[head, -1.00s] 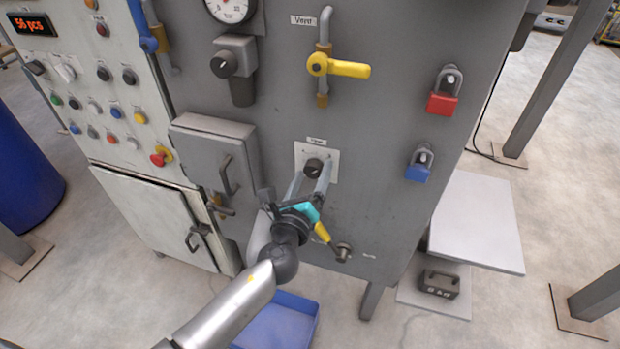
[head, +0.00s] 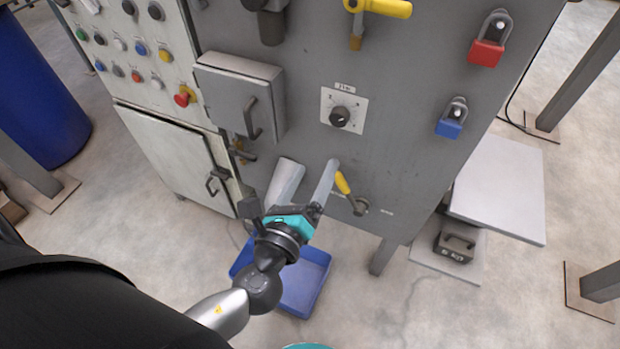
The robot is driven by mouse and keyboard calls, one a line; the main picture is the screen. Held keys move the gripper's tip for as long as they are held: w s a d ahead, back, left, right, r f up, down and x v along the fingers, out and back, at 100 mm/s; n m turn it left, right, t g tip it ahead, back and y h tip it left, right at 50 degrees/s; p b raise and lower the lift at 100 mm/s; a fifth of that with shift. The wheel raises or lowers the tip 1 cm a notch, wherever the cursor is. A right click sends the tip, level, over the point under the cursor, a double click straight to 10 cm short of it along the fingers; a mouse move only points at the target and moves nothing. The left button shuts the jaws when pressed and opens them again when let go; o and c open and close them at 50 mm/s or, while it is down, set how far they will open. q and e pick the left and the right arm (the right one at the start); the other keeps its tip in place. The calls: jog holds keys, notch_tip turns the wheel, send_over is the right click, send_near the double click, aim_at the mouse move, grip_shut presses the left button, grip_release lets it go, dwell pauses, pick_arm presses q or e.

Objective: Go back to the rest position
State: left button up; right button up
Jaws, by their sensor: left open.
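My left gripper (head: 310,175) is open and empty in the head view. Its two grey fingers stand apart in front of the lower part of the grey machine panel (head: 300,105). It is below and a little left of a black rotary knob (head: 340,117) on a white plate, clear of it. The left finger partly overlaps the panel's lower edge. A yellow-handled valve (head: 344,184) is just right of the right finger; I cannot tell whether they touch.
A blue bin (head: 307,277) stands on the floor below the gripper. A small grey box (head: 240,100) with a handle juts out on the left. A red padlock (head: 487,52) and a blue padlock (head: 452,122) hang at right. A pale platform (head: 500,190) stands right of the machine.

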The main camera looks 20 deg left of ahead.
pick_arm(q)
jog(key=shift+s, duration=0.55)
jog(key=shift+f, duration=0.1)
notch_tip(320, 180, down, 15)
jog(key=s+a+n+g, duration=0.2)
jog(key=n+g, duration=0.2)
jog(key=n, duration=0.1)
jog(key=s+a+f+n+g, duration=0.2)
jog(key=s+f+n+g, duration=0.2)
jog(key=f, duration=0.8)
jog(key=s+a+f+n+g, duration=0.1)
jog(key=s+f+n+g, duration=0.4)
jog(key=s+f+n, duration=0.4)
jog(key=s+f, duration=0.3)
jog(key=s, duration=0.1)
jog(key=shift+a, duration=0.35)
jog(key=s+f+n+g, duration=0.1)
jog(key=s+n, duration=0.1)
jog(key=s, duration=0.2)
jog(key=s+f+n+g, duration=0.1)
jog(key=s+f+n, duration=0.1)
jog(key=s+n, duration=0.1)
jog(key=s+f+n+g, duration=0.1)
jog(key=s+f+n, duration=0.1)
jog(key=s, duration=0.3)
jog(key=shift+s+d+n+g, duration=0.3)
jog(key=shift+d+n, duration=0.1)
jog(key=shift+n, duration=0.2)
jog(key=shift+c, duration=0.3)
